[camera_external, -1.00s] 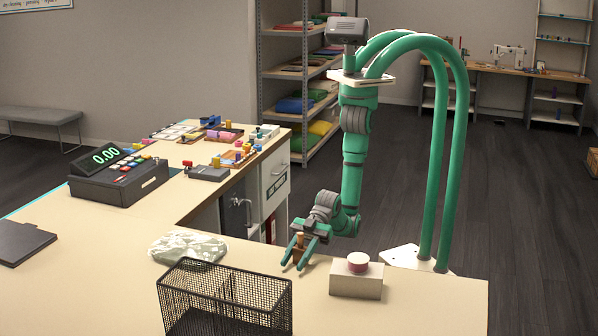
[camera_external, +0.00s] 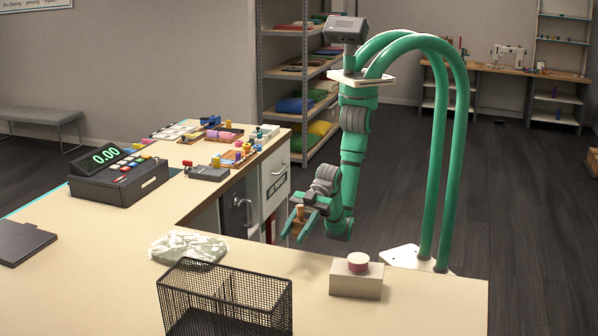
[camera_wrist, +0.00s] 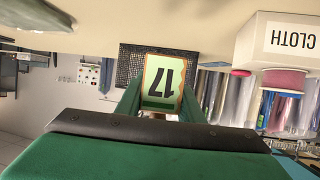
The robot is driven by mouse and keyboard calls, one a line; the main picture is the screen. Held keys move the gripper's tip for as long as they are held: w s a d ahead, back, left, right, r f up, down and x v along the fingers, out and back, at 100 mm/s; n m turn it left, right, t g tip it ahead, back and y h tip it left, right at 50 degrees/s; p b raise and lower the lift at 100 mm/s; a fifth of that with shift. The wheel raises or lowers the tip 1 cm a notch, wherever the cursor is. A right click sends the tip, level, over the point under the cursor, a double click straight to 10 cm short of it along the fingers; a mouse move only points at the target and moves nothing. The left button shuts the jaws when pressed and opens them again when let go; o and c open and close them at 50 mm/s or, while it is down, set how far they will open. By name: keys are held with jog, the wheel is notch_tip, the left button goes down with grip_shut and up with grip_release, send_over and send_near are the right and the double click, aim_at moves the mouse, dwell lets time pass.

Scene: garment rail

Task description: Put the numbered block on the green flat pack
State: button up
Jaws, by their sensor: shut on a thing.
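The numbered block (camera_wrist: 160,82) shows a green face with an orange edge and the number 17, upside down in the wrist view. My gripper (camera_external: 295,238) is shut on it. In the external view the block (camera_external: 299,214) looks tan and small between my green fingers, held above the far edge of the counter. The flat pack (camera_external: 188,247) is a pale green and white patterned packet lying flat on the counter, left of my gripper and apart from it.
A black mesh basket (camera_external: 225,300) stands in front of the flat pack. A pale box labelled CLOTH (camera_wrist: 290,45), with a pink round top, stands to the right in both views. A cash register (camera_external: 118,178) is at the left. The counter between flat pack and pale box is clear.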

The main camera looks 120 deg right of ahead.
jog(key=shift+d+r, duration=0.1)
jog(key=shift+r, duration=0.2)
jog(key=w+d+r+m+t+h, duration=0.1)
jog(key=w+d+r+m+h, duration=0.25)
jog(key=w+d, duration=0.7)
jog(key=w+d+r+m+t+h, duration=0.25)
jog(key=w+d+m+h, duration=0.2)
jog(key=w+d, duration=0.65)
send_over(177, 248)
jog(key=s, duration=0.1)
jog(key=shift+n+g, duration=0.4)
jog(key=shift+g, duration=0.05)
jog(key=f, duration=0.8)
jog(key=shift+d, duration=0.25)
jog(key=shift+w+a+f, duration=0.1)
jog(key=shift+w+f, duration=0.3)
jog(key=shift+f, duration=1.7)
jog(key=shift+f, duration=0.15)
